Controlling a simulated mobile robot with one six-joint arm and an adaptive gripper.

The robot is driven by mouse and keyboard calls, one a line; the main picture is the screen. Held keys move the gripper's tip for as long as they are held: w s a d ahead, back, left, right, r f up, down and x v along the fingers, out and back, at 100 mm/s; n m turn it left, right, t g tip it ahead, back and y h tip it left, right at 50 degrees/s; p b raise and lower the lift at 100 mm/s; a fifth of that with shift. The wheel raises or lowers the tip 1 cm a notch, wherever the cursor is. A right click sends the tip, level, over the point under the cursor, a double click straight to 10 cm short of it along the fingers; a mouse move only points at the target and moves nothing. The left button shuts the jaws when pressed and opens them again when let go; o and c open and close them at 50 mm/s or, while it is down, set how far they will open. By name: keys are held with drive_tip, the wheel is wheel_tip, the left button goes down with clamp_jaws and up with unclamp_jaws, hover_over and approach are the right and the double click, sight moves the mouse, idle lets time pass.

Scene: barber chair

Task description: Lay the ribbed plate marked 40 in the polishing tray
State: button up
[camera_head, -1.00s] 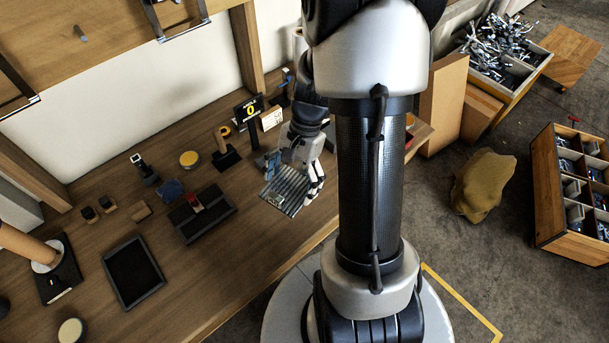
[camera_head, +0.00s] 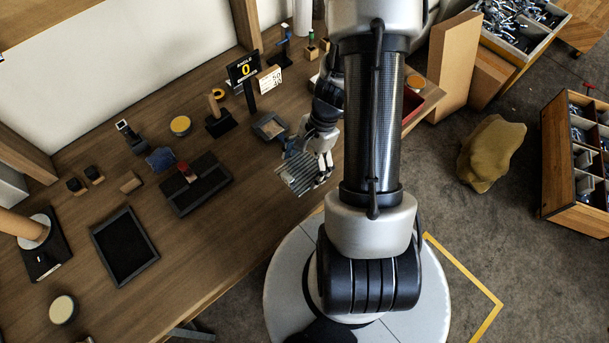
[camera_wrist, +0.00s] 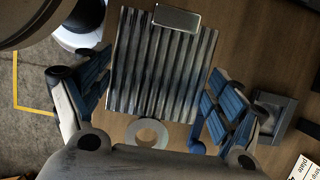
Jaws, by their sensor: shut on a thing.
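My gripper (camera_head: 322,165) is shut on a grey ribbed metal plate (camera_head: 297,172) and holds it out over the workbench. In the wrist view the plate (camera_wrist: 150,75) lies between the two blue-padded fingers, its ribs running lengthwise. A small smooth metal block (camera_wrist: 177,18) shows at its far end. I cannot read a number on the plate. A shallow rectangular tray (camera_head: 154,261) with a dark frame and black inside lies empty on the bench, well left of my gripper; it looks like the polishing tray.
A small square grey tray (camera_head: 257,130) is just behind the plate. An angle display (camera_head: 243,69) reading 0 stands at the back. The wooden bench (camera_head: 215,245) is clear in front.

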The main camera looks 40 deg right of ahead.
sight(306, 168)
drive_tip(key=shift+f+b, duration=0.85)
drive_tip(key=shift+f, duration=1.4)
drive_tip(key=shift+f, duration=0.2)
drive_tip(key=o, duration=1.3)
drive_tip(key=shift+r, duration=0.1)
